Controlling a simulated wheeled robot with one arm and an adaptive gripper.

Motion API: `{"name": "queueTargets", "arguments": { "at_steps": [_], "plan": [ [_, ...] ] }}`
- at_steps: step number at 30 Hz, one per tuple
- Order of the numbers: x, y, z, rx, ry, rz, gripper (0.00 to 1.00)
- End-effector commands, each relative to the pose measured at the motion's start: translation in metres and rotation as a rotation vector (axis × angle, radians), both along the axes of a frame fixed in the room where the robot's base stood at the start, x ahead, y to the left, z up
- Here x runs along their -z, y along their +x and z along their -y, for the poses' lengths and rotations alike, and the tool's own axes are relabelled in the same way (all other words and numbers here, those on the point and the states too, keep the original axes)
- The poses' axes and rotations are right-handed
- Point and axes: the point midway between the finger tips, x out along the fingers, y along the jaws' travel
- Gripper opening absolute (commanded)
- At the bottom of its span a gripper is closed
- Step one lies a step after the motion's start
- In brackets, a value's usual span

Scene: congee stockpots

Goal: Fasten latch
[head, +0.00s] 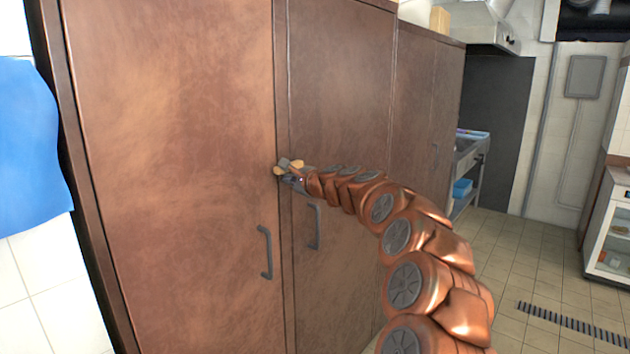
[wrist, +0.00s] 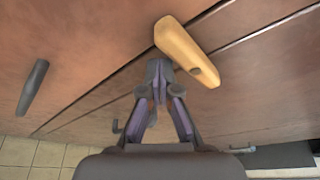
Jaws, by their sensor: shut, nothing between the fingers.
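The latch is a yellowish wooden bar (wrist: 187,50) with a dark round spot near its lower right end in the wrist view. It lies across the strip between two brown cabinet doors. In the head view the latch (head: 296,165) shows small, partly covered by my gripper (head: 290,177). In the wrist view my gripper (wrist: 158,70) is shut and empty, its fingertips close to the latch's left side. I cannot tell whether they touch it. The left door (head: 175,150) and the right door (head: 340,90) look closed.
A grey handle (head: 266,252) is on the left door and another handle (head: 314,227) on the right door, both below the latch. A blue cloth (head: 30,145) hangs at far left.

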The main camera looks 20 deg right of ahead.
Motion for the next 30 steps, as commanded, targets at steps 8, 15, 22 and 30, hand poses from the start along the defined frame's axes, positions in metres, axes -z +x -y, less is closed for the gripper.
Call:
{"name": "queueTargets", "arguments": {
  "at_steps": [8, 15, 22, 30],
  "plan": [
    [-0.007, -0.002, -0.011, -0.009, 0.0, 0.002, 0.0],
    [-0.01, -0.002, -0.012, -0.009, 0.0, 0.004, 0.0],
    [-0.013, -0.003, -0.012, -0.009, 0.001, 0.007, 0.0],
    [-0.015, -0.003, -0.013, -0.009, 0.001, 0.01, 0.0]
  ]
}}
